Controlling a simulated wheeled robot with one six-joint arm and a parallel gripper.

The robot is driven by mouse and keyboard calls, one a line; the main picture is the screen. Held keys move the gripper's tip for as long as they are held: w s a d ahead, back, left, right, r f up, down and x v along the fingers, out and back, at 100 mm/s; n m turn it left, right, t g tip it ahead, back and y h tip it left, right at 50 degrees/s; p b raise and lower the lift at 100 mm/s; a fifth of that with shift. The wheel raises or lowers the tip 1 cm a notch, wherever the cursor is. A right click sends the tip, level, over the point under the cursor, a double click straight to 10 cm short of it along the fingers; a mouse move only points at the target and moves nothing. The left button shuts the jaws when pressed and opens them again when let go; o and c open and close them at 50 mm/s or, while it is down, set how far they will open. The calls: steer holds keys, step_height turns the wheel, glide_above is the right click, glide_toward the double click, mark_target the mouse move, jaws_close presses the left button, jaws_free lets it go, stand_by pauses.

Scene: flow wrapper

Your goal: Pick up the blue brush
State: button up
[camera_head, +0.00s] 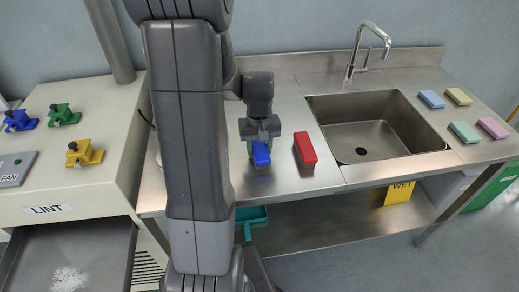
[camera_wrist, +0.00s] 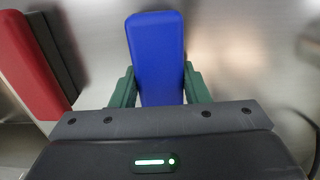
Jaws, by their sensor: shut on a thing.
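The blue brush (camera_head: 261,153) is at the steel counter, left of the sink, in the head view. It also shows in the wrist view (camera_wrist: 156,50), between the two green fingers of my gripper (camera_wrist: 158,88). My gripper (camera_head: 260,148) points down at the counter in the head view and is shut on the blue brush. I cannot tell whether the brush is clear of the counter. Its underside is hidden in the wrist view.
A red brush (camera_head: 305,149) stands just right of the blue one. The sink (camera_head: 440,140) lies further right, with a tap (camera_head: 366,50) behind it and several coloured sponges (camera_head: 465,131) beside it. A machine marked LINT (camera_head: 105,130) stands at left.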

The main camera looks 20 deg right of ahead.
mark_target(259, 146)
step_height(259, 146, up, 10)
steer(key=shift+r, duration=0.1)
stand_by(0.4)
steer(key=shift+o, duration=0.9)
steer(key=shift+c, duration=0.4)
